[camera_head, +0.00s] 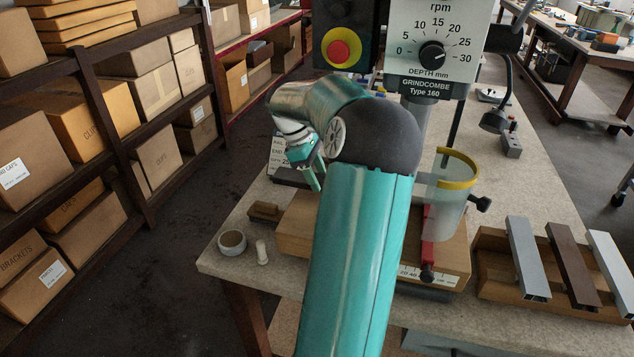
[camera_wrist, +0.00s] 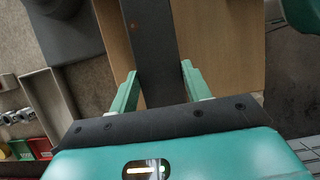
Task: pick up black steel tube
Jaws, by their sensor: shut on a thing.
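The black steel tube (camera_wrist: 152,40) is a long dark bar that runs up the wrist view between my two fingers. My gripper (camera_wrist: 159,76) is shut on it, with one green finger on each side. In the head view my gripper (camera_head: 313,172) is small and partly hidden behind my teal arm, at the left of the drill machine. A dark bar end (camera_head: 287,178) shows just left of it; most of the tube is hidden there.
The drill machine (camera_head: 433,50) with its clear guard (camera_head: 447,205) and wooden base (camera_head: 450,250) stands close right of my arm. A wooden rack (camera_head: 490,280) holds grey, brown and white profiles. Shelves with boxes stand left.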

